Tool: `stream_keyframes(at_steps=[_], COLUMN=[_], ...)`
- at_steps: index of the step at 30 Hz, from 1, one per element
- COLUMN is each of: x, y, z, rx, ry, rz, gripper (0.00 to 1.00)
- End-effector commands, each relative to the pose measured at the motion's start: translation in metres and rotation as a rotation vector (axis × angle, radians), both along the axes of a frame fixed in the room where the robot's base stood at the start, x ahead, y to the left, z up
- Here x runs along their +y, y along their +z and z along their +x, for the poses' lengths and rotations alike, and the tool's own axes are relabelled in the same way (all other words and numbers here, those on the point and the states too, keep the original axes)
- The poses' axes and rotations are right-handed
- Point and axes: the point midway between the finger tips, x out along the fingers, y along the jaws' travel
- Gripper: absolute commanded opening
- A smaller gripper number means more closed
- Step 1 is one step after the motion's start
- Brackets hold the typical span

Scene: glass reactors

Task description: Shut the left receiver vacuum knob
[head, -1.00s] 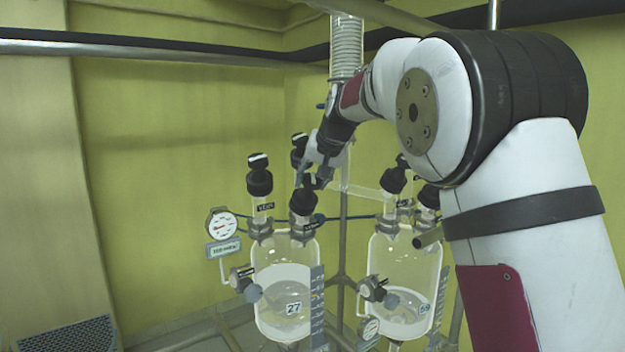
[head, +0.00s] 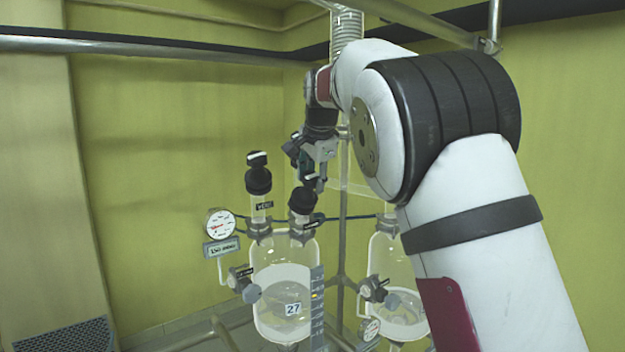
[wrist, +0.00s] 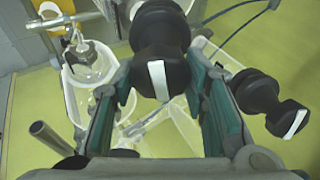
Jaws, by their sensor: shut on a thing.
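The left receiver (head: 265,272) is a glass vessel tagged 27 with two black knobs on top. Its left knob (head: 258,181) stands free with a white stripe. Its right knob (head: 302,201) is under my gripper (head: 313,183); the small label below it is unreadable. In the wrist view a black knob (wrist: 160,45) with a white stripe sits between the two teal fingers of my gripper (wrist: 160,80), which are shut on it. Another black knob (wrist: 262,92) stands clear to the right there. The fingers partly hide the held knob's top in the head view.
A round gauge (head: 219,223) stands left of the receiver. A second receiver (head: 385,250) is at the right, its top hidden by my arm. Side valves (head: 243,284) stick out at the left. Metal rails (head: 160,50) cross above.

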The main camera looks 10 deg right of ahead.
Motion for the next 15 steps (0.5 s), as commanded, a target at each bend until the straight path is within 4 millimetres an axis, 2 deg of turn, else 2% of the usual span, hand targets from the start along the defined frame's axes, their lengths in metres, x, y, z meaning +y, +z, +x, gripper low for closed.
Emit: stream_keyframes(at_steps=[15], x=[-0.0003], y=[-0.0009], z=[-0.0001], rx=[0.029], ry=[-0.127], rz=[0.067], gripper=[0.13])
